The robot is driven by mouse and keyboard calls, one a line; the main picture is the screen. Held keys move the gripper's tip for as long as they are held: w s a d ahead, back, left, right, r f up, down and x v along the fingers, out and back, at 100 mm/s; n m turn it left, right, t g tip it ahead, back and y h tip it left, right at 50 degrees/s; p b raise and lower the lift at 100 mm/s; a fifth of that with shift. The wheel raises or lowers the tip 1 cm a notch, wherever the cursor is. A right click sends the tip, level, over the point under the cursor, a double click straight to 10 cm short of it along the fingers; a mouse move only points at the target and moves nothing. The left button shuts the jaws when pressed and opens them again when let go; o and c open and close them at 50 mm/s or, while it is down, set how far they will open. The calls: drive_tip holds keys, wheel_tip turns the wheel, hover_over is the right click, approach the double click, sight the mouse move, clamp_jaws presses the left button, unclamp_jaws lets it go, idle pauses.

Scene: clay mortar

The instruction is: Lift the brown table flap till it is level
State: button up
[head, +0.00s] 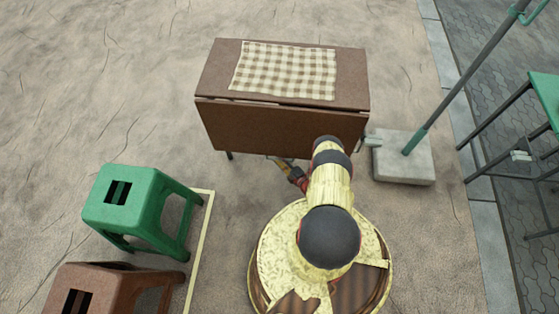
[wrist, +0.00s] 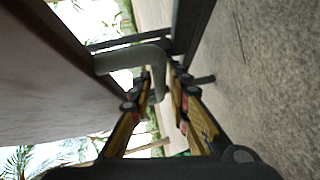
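The brown table (head: 350,63) stands at the top middle of the head view. Its brown flap (head: 255,121) hangs down along the near side, lower than the level top. My gripper (head: 280,163) is low at the flap's bottom edge, partly hidden there. In the wrist view the flap (wrist: 45,95) fills the left side as a large panel with a dark edge. My gripper's fingers (wrist: 160,76) are apart there, with a bent grey bar (wrist: 125,60) reaching between or just beyond their tips. I cannot tell whether the fingers touch the bar or the flap.
A checked cloth (head: 285,70) lies on the tabletop. A green stool (head: 135,205) and a brown stool (head: 115,288) stand at left. A pale block (head: 404,160) with a green pole (head: 450,98) stands right of the table. Bare ground lies left of the table.

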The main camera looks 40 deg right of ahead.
drive_tip(key=shift+c, duration=1.2)
clamp_jaws()
